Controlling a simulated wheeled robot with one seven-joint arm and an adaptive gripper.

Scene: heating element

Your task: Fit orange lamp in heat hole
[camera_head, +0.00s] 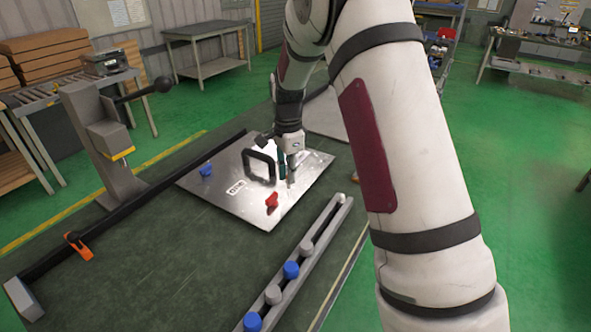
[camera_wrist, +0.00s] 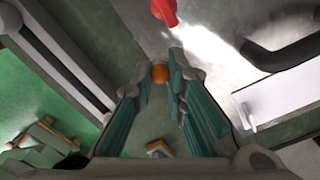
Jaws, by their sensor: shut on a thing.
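My gripper (camera_wrist: 159,82) has its teal-lined fingers closed around a small round orange lamp (camera_wrist: 159,73) at the fingertips in the wrist view. In the head view my gripper (camera_head: 287,172) is over the right part of a shiny metal plate (camera_head: 225,206), and the lamp cannot be made out there. The plate carries a black handle, a blue knob (camera_head: 206,170) and a red knob (camera_head: 271,200). The red knob also shows at the top of the wrist view (camera_wrist: 165,10). I cannot make out the heat hole in either view.
A grey rail (camera_head: 318,233) with several blue and pale caps runs along the table's right side. A long black bar (camera_head: 150,198) with an orange clamp (camera_head: 78,246) and a lever press (camera_head: 100,135) stand at the left. Bare dark table lies in front of the plate.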

